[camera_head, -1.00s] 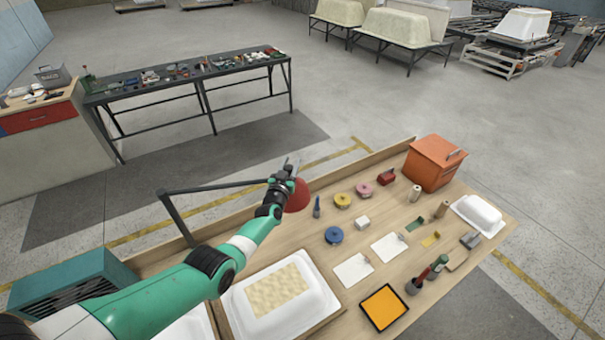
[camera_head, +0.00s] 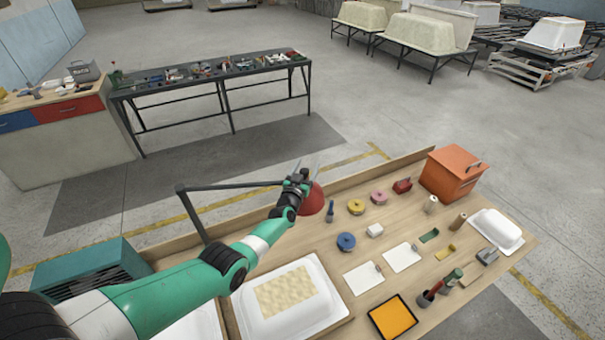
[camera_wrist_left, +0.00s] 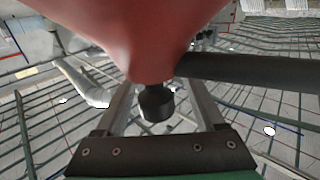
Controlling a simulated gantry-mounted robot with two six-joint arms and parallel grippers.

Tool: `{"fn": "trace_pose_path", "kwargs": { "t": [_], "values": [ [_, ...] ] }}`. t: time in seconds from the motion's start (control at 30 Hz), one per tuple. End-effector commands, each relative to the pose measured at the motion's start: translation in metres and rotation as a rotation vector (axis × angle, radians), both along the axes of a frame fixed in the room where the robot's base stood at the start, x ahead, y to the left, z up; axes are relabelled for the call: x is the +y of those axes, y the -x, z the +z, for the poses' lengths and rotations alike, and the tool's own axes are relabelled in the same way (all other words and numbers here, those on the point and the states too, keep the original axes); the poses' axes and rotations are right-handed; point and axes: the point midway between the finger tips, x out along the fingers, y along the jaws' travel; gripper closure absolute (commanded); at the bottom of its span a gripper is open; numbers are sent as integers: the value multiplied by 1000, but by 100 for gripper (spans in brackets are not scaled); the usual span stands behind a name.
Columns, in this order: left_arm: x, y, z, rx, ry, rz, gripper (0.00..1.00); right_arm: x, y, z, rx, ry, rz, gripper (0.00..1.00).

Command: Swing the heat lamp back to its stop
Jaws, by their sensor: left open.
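The heat lamp has a red shade (camera_head: 313,201) on a thin dark arm (camera_head: 232,186) that runs level from a dark post (camera_head: 190,215) at the bench's back left. My left gripper (camera_head: 304,176) is at the shade, partly in front of it. In the left wrist view the red shade (camera_wrist_left: 130,30) fills the top and the dark lamp arm (camera_wrist_left: 260,68) runs off right. A dark round knob (camera_wrist_left: 156,103) below the shade lies between the open fingers of my left gripper (camera_wrist_left: 163,112). I cannot tell whether a finger touches it. My right gripper is out of view.
The wooden bench (camera_head: 300,240) holds a white tub shell (camera_head: 290,322), tape rolls (camera_head: 346,242), white cards (camera_head: 363,279), an orange tray (camera_head: 393,318) and an orange box (camera_head: 453,174). A teal vented box (camera_head: 90,275) stands at left. The floor behind the bench is open.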

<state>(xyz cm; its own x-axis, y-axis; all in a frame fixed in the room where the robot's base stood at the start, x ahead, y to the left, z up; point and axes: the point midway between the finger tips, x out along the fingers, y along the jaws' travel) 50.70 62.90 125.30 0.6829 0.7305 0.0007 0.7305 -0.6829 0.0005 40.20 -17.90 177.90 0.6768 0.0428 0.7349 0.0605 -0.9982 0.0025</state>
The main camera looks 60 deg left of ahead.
Motion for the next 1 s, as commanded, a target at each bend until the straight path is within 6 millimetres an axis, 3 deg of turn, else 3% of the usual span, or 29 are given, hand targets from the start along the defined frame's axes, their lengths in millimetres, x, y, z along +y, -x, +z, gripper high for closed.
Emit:
{"fn": "trace_pose_path", "kwargs": {
  "t": [0.2,0.4,0.6,1.0],
  "values": [
    [-28,26,9,4,2,-1,29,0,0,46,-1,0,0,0],
    [-61,58,6,3,3,-1,29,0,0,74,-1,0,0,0],
    [-79,74,2,2,1,0,29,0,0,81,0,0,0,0],
    [-80,76,1,1,1,1,29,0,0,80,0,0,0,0]
  ]
}}
